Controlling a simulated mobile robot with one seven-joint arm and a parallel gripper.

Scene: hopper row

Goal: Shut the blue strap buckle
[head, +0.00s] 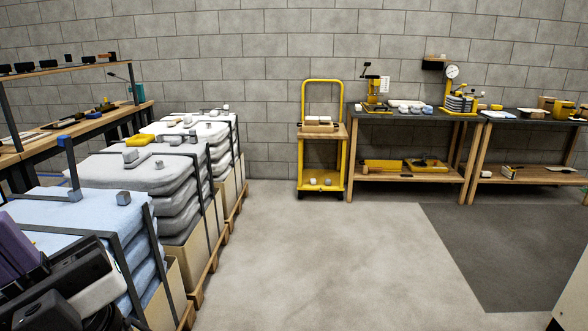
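The blue strap buckle (66,142) seems to be the blue-tipped dark lever standing upright at the left. Its foot rests near the dark strap over the nearest stack, which has light-blue sacks (50,212). The lever looks raised, not folded flat on the strap. Dark, purple and white parts of my arm fill the lower left corner, in front of the light-blue stack and well below the lever. My gripper (75,285) seems to be among these dark parts. Its fingertips cannot be made out, and nothing held is visible.
Grey sack stacks (133,170) on pallets stand in a row behind, with straps and small grey blocks. A workbench (122,114) is at left. A yellow trolley (321,133) and two tables (410,115) line the back wall. The middle floor (320,260) is clear.

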